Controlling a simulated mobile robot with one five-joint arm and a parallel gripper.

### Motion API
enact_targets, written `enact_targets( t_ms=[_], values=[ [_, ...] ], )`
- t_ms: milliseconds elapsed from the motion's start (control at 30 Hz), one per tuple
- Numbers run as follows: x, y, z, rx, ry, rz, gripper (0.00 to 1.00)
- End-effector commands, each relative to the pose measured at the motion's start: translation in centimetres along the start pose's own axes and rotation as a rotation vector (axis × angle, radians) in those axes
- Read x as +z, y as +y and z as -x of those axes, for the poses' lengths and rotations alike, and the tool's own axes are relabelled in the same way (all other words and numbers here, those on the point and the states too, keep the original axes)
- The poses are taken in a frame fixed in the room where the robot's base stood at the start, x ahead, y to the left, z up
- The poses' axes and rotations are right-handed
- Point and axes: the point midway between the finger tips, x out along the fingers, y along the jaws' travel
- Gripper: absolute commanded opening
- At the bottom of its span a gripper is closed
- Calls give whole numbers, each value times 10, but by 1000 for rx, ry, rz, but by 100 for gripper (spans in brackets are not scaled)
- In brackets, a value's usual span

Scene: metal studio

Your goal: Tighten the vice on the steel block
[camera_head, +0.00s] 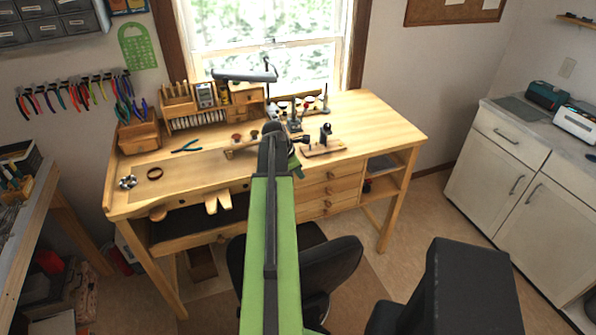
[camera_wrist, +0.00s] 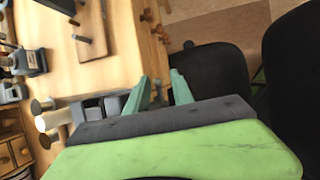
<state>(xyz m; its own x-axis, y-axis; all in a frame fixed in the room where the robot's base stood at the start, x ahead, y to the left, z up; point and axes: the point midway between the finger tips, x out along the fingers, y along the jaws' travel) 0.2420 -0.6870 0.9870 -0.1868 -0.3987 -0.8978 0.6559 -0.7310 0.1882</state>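My gripper (camera_wrist: 160,77) shows two teal fingers with a gap between them in the wrist view, and I see nothing held in it. In the head view my green arm reaches over the workbench, and a teal part of my gripper (camera_head: 295,163) shows at its far end. A grey, blocky metal thing (camera_wrist: 114,104) lies just left of the fingers in the wrist view. It may be part of the vice, but it is partly hidden. I cannot make out the steel block or the vice's handle for certain, and I cannot tell whether the fingers touch anything.
A wooden board with a dark upright tool (camera_head: 325,150) stands right of my gripper. A black chair (camera_head: 335,262) stands in front. The bench's right end is mostly clear.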

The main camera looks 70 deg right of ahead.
Motion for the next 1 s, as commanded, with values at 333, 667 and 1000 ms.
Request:
enact_targets(
  t_ms=[333, 667, 1000],
  values=[
    [4, 1, 46, 1, 0, 1, 29],
    [5, 1, 129, 0, 1, 1, 29],
    [2, 0, 176, -1, 0, 1, 29]
  ],
)
